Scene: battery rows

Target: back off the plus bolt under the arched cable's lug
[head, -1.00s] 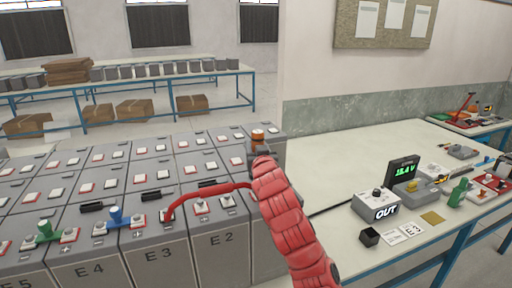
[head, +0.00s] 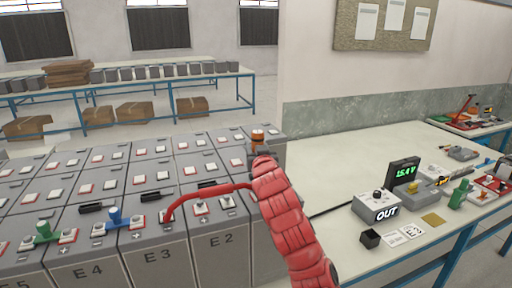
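The red arched cable (head: 203,190) rises from a terminal on the battery marked E3 (head: 158,253) and runs right until my red arm hides its other end. Its left lug (head: 167,216) sits on that terminal; the bolt there is too small to make out. My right arm comes in from the lower right over the battery row. Its gripper (head: 261,153) is at the far end, beside a dark upright thing with an orange band (head: 258,137). I cannot tell whether the fingers are open or hold it. My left gripper is not in view.
Batteries stand in tight rows, including E2 (head: 221,243) and E4 (head: 91,272). The right bench (head: 380,150) carries a meter with green digits (head: 404,171) and a box reading OUT (head: 377,205).

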